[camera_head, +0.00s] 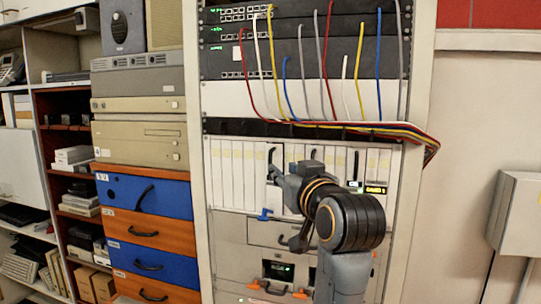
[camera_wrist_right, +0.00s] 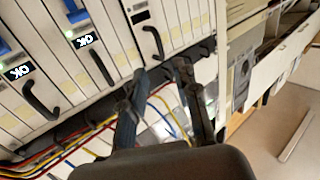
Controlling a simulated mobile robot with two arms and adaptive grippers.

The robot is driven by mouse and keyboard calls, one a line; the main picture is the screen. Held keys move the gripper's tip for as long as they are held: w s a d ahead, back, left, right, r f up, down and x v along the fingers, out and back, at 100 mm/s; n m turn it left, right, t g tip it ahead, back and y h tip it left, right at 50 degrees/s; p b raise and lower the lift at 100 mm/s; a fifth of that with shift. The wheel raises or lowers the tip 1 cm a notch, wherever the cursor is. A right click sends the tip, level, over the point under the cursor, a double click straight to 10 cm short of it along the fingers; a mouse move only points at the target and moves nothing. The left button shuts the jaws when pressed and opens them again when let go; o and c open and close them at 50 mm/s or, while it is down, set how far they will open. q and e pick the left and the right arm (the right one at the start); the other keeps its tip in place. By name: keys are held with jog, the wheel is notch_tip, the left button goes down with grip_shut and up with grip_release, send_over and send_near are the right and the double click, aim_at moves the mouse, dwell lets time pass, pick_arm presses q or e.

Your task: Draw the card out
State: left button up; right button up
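A white card with a black handle (camera_head: 272,160) sits in the row of upright cards in the rack. In the right wrist view the nearest black handle (camera_wrist_right: 154,40) is just beyond the fingertips, with a small dark label above it. My right gripper (camera_wrist_right: 160,70) is open, its two fingers apart with nothing between them. In the head view my right gripper and wrist are in front of the card row and hide several cards. Other black handles (camera_wrist_right: 98,66) and (camera_wrist_right: 40,100) are on cards with OK labels. My left gripper is not in view.
Coloured cables (camera_head: 330,124) cross above the cards and run out at the right side. A blue latch (camera_head: 264,214) is below the cards. Blue and orange drawers (camera_head: 148,230) stand left of the rack. A grey wall box (camera_head: 520,215) is at the right.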

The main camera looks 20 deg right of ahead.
aim_at(271, 161)
jog(key=w+p, duration=0.3)
jog(key=w, duration=0.4)
jog(key=shift+w+r, duration=0.15)
jog(key=shift+w, duration=0.75)
jog(key=shift+s, duration=0.1)
grip_shut()
